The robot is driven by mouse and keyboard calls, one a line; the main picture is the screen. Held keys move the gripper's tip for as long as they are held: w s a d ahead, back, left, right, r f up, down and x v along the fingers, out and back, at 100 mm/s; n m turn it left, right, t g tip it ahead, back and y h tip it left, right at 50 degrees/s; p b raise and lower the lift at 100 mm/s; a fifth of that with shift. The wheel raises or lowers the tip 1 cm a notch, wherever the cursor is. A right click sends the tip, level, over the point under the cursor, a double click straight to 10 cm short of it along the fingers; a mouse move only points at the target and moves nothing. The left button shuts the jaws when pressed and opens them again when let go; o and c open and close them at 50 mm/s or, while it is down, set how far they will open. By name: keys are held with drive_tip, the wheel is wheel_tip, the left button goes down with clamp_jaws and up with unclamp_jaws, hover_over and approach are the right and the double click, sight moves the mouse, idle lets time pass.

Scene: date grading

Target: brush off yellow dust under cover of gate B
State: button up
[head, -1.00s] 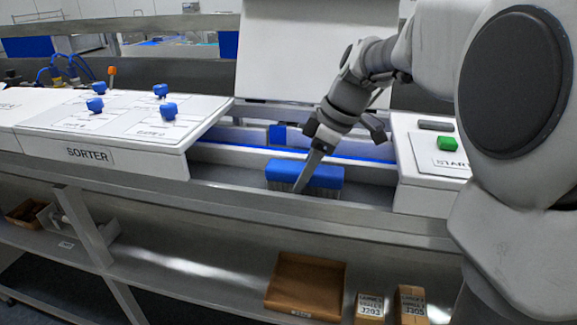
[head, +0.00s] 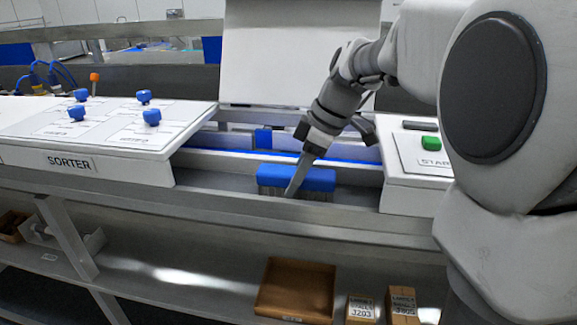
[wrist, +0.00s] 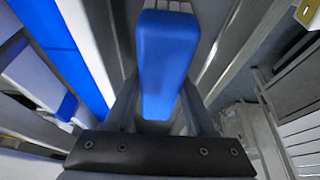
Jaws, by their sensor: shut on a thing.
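A brush with a blue back and grey bristles (head: 318,180) is in the channel of the sorter, in front of the blue belt strip. My gripper (head: 297,182) is shut on the brush, one finger showing across its near side. In the wrist view the brush's blue back (wrist: 166,60) lies between the two fingers. A raised white cover (head: 300,50) stands upright behind the channel; I see no letter on it. Yellow dust is not visible in either view. I cannot tell whether the bristles touch the channel floor.
A white panel marked SORTER (head: 110,130) with several blue knobs is left of the channel. A white panel with a green START button (head: 431,143) is on the right. An open cardboard box (head: 296,285) and smaller boxes sit on the shelf below.

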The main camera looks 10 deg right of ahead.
drive_tip(key=shift+w+a+p, duration=0.15)
drive_tip(key=shift+w+a, duration=0.4)
drive_tip(key=shift+a, duration=0.85)
drive_tip(key=shift+w+a+p, duration=0.2)
drive_tip(key=shift+w+a, duration=0.4)
drive_tip(key=shift+a, duration=0.85)
drive_tip(key=shift+w+a+p, duration=0.15)
drive_tip(key=shift+w+a, duration=0.4)
drive_tip(key=shift+a, duration=0.85)
drive_tip(key=shift+r, duration=0.1)
wheel_tip(320, 180, up, 12)
drive_tip(key=p, duration=0.8)
drive_tip(key=shift+p, duration=0.4)
